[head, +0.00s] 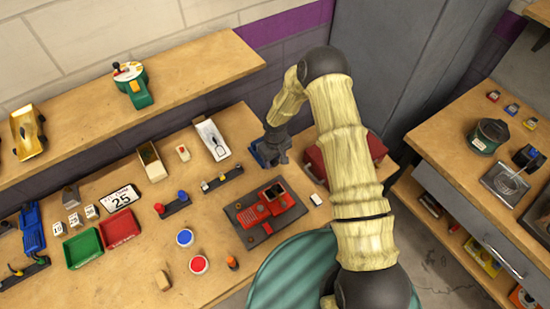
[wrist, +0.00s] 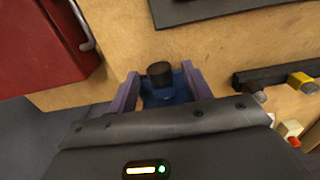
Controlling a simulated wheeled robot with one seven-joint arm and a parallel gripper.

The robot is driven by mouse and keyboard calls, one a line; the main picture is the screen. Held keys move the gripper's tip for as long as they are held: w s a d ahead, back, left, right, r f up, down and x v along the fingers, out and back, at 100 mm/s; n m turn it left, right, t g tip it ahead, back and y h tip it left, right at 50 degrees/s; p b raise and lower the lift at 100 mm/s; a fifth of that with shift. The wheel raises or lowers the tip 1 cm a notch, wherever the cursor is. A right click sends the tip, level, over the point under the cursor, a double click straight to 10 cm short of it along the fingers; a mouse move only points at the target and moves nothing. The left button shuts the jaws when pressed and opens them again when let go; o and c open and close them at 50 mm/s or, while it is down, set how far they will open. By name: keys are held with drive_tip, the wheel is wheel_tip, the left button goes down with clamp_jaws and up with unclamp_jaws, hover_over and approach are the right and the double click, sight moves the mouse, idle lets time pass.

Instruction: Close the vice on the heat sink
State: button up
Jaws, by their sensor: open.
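A blue vice (head: 257,153) stands near the back edge of the bench in the head view, partly hidden by my gripper (head: 277,153). In the wrist view my gripper (wrist: 160,75) is open, with one purple-grey finger on each side of a dark round knob (wrist: 160,73). Blue parts of the vice (wrist: 165,97) show under and around the knob. I cannot tell whether the fingers touch the knob. I cannot make out the heat sink or the vice's jaws; my gripper body covers the lower part of the wrist view.
A red toolbox (head: 314,160) stands right of the vice, also at upper left in the wrist view (wrist: 45,40). A red car on a dark plate (head: 240,218) lies in front. A dark bar with coloured knobs (head: 222,180) is to the left. Bare bench lies between them.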

drive_tip(key=shift+f, duration=0.25)
drive_tip(key=c, duration=1)
drive_tip(key=shift+o, duration=0.2)
drive_tip(key=shift+d+y, duration=0.15)
drive_tip(key=shift+y, duration=0.15)
